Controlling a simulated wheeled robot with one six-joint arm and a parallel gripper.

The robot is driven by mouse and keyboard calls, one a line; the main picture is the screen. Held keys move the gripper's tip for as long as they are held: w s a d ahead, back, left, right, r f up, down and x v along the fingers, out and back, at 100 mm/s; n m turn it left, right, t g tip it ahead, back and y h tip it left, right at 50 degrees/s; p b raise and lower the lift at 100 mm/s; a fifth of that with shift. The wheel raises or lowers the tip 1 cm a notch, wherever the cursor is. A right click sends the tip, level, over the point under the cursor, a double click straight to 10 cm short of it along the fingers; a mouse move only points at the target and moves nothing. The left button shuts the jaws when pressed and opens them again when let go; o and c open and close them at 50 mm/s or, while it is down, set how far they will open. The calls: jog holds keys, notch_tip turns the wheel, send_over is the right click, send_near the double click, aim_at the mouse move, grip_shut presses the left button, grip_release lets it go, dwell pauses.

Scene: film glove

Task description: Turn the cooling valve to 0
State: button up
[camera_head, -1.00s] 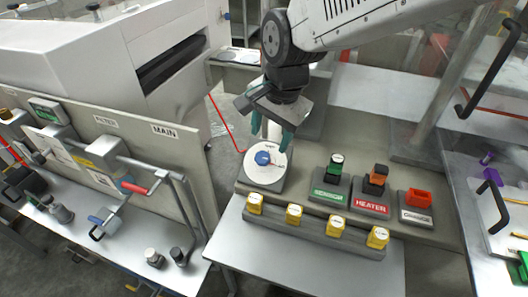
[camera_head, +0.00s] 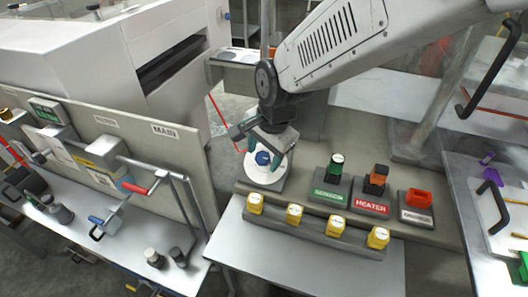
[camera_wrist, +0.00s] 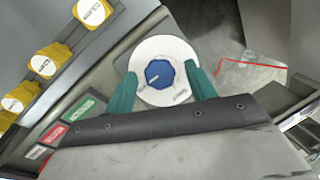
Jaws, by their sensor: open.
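The cooling valve is a blue knob (camera_head: 263,158) on a round white dial (camera_head: 267,176), mounted on a grey block on the middle table. In the wrist view the blue knob (camera_wrist: 159,74) sits at the centre of the white dial (camera_wrist: 163,50), with a pale pointer mark on it. Small print on the dial is too small to read. My gripper (camera_head: 263,150) is open and low over the dial. In the wrist view its teal fingers (camera_wrist: 162,92) stand to the left and right of the knob, apart from it.
Several yellow-capped items (camera_head: 294,214) stand in a grey rack in front of the valve. To its right are a green-labelled block (camera_head: 330,194), a red HEATER block (camera_head: 371,203) and an orange-topped block (camera_head: 417,206). A MAIN panel (camera_head: 180,150) stands to the left.

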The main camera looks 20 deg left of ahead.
jog(key=c, duration=1)
jog(key=shift+o, duration=0.2)
jog(key=n+h, duration=0.1)
jog(key=n, duration=0.2)
jog(key=shift+a+h, duration=0.2)
jog(key=shift+h, duration=0.2)
jog(key=n+h, duration=0.2)
jog(key=n, duration=0.2)
jog(key=shift+a, duration=0.2)
jog(key=n+h, duration=0.1)
jog(key=n, duration=0.1)
jog(key=n+h, duration=0.1)
jog(key=n, duration=0.1)
jog(key=shift+s+a+t, duration=0.1)
jog(key=shift+a+t, duration=0.05)
jog(key=shift+t, duration=0.15)
jog(key=n, duration=0.2)
jog(key=n+t+h, duration=0.1)
jog(key=n, duration=0.1)
jog(key=shift+s+a+n+t, duration=0.1)
jog(key=shift+n+t, duration=0.2)
jog(key=shift+n, duration=0.1)
jog(key=shift+h, duration=0.3)
